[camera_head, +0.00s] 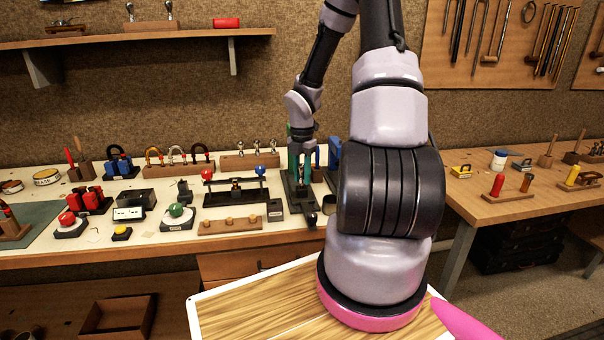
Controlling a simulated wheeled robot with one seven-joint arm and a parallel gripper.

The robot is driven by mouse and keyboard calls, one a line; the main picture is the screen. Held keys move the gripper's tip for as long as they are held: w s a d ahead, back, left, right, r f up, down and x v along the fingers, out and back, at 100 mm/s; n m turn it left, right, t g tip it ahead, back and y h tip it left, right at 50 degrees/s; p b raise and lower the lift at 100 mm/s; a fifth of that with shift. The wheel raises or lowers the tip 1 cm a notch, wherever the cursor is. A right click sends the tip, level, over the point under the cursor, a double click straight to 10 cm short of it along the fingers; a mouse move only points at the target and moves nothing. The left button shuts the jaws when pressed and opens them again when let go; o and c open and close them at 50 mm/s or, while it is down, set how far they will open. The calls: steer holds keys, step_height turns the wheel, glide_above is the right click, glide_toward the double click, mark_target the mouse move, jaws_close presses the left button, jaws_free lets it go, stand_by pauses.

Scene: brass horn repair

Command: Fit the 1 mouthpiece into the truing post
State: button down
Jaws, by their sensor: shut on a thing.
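My gripper (302,160) is far off over the back of the light workbench, pointing down in front of a green upright tool on a dark base (299,208). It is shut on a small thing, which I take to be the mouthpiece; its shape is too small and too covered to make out. Whether it touches the tool below, I cannot tell. I cannot pick out the truing post for certain; the green tool under my gripper may be it. A wooden rack (236,162) with several small silver pieces stands just left of my gripper.
A dark stand with a red and a blue ball (235,197) is left of the gripper. A wooden block with pegs (230,225) lies in front. Blue uprights (334,152) stand close on the right. Several padlock-like tools and small boxes crowd the bench's left.

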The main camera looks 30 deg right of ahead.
steer(key=shift+f, duration=0.9)
steer(key=c, duration=0.5)
jaws_free()
steer(key=shift+r, duration=0.1)
step_height(320, 180, up, 11)
steer(key=shift+f, duration=0.1)
